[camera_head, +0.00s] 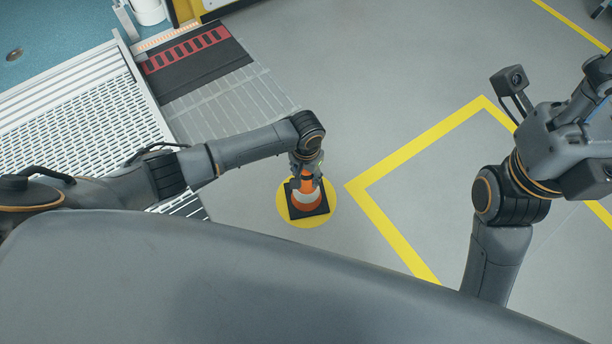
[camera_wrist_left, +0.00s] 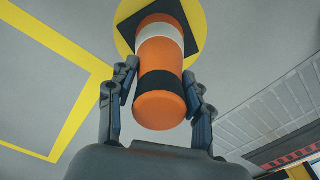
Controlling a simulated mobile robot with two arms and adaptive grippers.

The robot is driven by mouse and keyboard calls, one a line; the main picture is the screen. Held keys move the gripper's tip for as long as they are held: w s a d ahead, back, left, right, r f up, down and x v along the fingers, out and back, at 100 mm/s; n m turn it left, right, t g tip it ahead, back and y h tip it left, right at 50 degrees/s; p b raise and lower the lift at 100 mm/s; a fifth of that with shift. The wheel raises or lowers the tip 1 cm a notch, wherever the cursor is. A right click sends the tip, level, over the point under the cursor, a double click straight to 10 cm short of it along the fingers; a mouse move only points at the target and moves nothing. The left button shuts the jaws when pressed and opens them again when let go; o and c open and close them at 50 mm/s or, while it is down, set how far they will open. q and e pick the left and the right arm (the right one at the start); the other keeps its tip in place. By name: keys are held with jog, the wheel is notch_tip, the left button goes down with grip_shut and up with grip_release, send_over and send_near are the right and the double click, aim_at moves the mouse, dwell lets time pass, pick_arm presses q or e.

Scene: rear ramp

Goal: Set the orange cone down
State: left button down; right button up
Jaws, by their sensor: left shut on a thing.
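The orange cone (camera_head: 306,197) has a white band, a dark band and a square black base. In the head view it is upright over the yellow disc (camera_head: 286,213) on the grey floor; I cannot tell for sure whether its base touches the disc. My left gripper (camera_head: 306,172) is above it, shut on its upper part. In the left wrist view the fingers of my left gripper (camera_wrist_left: 160,92) lie on both sides of the cone (camera_wrist_left: 158,75), near its dark band. My right arm is at the right in the head view; its fingertips are not clearly visible.
A yellow line (camera_head: 410,150) marks a floor area right of the disc. A ramp (camera_head: 225,105) with a red and black strip (camera_head: 187,62) and a metal grating (camera_head: 85,125) lies at the left. The grey floor between is clear.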

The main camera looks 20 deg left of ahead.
dwell(0.3)
pick_arm(q)
jog(key=c, duration=0.6)
grip_release()
jog(key=shift+f, duration=0.1)
